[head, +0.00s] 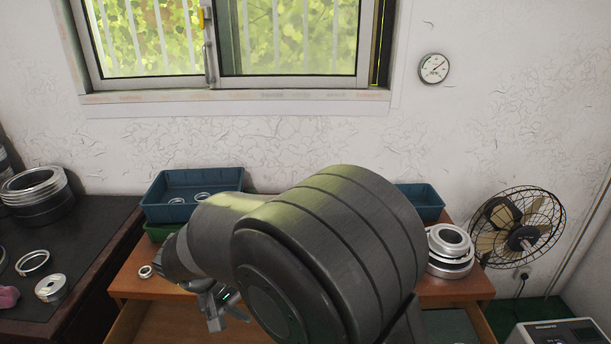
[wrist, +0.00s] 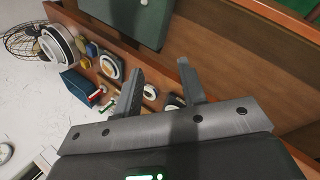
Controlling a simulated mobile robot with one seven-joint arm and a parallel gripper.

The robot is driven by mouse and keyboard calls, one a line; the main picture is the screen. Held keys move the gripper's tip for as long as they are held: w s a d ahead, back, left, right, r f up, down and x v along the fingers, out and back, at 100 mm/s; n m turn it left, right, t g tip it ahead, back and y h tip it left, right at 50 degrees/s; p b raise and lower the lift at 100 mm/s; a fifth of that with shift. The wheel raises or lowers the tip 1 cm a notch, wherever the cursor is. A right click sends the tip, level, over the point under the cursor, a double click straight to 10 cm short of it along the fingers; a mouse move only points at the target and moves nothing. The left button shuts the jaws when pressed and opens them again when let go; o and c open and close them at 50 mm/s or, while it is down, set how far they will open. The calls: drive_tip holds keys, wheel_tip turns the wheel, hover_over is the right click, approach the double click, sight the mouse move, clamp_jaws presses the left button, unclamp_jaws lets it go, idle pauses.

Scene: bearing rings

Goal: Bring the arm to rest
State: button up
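My gripper (wrist: 161,68) shows in the wrist view with its two fingers well apart and nothing held between them. In the head view my gripper (head: 222,312) hangs low in front of the wooden desk, partly hidden by my arm. My arm is bent and fills the middle of the head view, covering much of the desk. In the wrist view, small rings and parts lie on the desk beyond the fingers, including a pale ring (wrist: 150,92).
A blue bin (head: 162,213) with rings stands on the wooden desk (head: 122,286); another blue bin (head: 430,205) is at right. Stacked metal rings (head: 450,256) stand near a fan (head: 517,228). A dark table (head: 98,236) at left holds more rings. A desk drawer (head: 165,325) appears open.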

drive_tip(key=s+d+r+m+t+y, duration=0.1)
drive_tip(key=s+d+r, duration=0.3)
drive_tip(key=d, duration=0.5)
drive_tip(key=s+d+r+m+t+y, duration=0.1)
drive_tip(key=s+d+r+m+y, duration=0.2)
drive_tip(key=d, duration=0.6)
drive_tip(key=s+d+r+m+t+y, duration=0.1)
drive_tip(key=s+d+r+m+y, duration=0.1)
drive_tip(key=s+d+r, duration=0.4)
drive_tip(key=d+r, duration=0.1)
drive_tip(key=d, duration=0.2)
drive_tip(key=shift+r+t, duration=0.2)
drive_tip(key=shift+t, duration=0.1)
idle(0.7)
